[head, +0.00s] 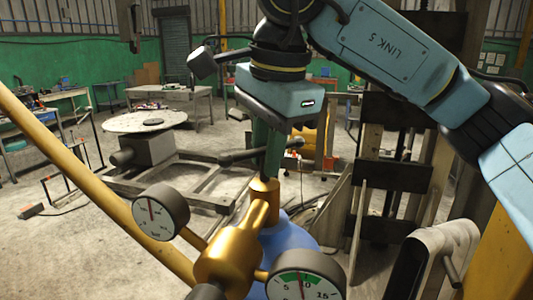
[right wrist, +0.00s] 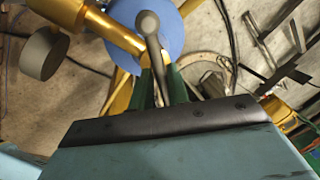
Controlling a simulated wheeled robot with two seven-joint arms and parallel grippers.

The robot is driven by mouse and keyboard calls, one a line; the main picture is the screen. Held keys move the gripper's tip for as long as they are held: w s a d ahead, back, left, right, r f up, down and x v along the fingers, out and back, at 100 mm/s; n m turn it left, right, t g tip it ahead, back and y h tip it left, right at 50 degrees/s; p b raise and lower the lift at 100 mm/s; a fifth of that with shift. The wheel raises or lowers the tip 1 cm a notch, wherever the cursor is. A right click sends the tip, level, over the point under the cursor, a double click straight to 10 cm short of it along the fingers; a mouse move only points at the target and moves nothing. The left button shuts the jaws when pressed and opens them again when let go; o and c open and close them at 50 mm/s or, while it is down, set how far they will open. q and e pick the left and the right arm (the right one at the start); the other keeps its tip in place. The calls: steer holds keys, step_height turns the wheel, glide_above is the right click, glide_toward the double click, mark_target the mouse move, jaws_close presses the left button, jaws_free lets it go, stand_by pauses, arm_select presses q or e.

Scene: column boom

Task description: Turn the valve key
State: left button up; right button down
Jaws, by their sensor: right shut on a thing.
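The valve key (head: 240,157) is a dark grey bar lying crosswise above the upright brass stem (head: 264,188) of the valve body (head: 232,258). In the right wrist view the key's rounded grey end (right wrist: 148,22) points away from the gripper. My right gripper (head: 273,160) comes down from above, its green fingers shut on the key's bar. In the right wrist view the fingers (right wrist: 158,85) sit on either side of the bar. The fingers partly hide the join between key and stem. My left gripper is not in view.
Two round gauges, left (head: 160,212) and right (head: 306,280), flank the valve. A yellow pipe (head: 95,190) slants across the left. A blue rounded body (head: 292,242) lies behind the valve. A low metal frame (head: 190,180) and a round table (head: 143,121) stand farther back.

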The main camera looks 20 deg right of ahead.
steer(key=n, duration=0.3)
steer(key=shift+n+y, duration=0.3)
steer(key=shift+w+n+g+y, duration=0.1)
steer(key=shift+n+g+y, duration=0.3)
steer(key=shift+n, duration=1.5)
steer(key=c, duration=1.3)
jaws_free()
steer(key=shift+c, duration=0.2)
steer(key=p+v, duration=0.2)
steer(key=v, duration=1.1)
steer(key=shift+r, duration=0.25)
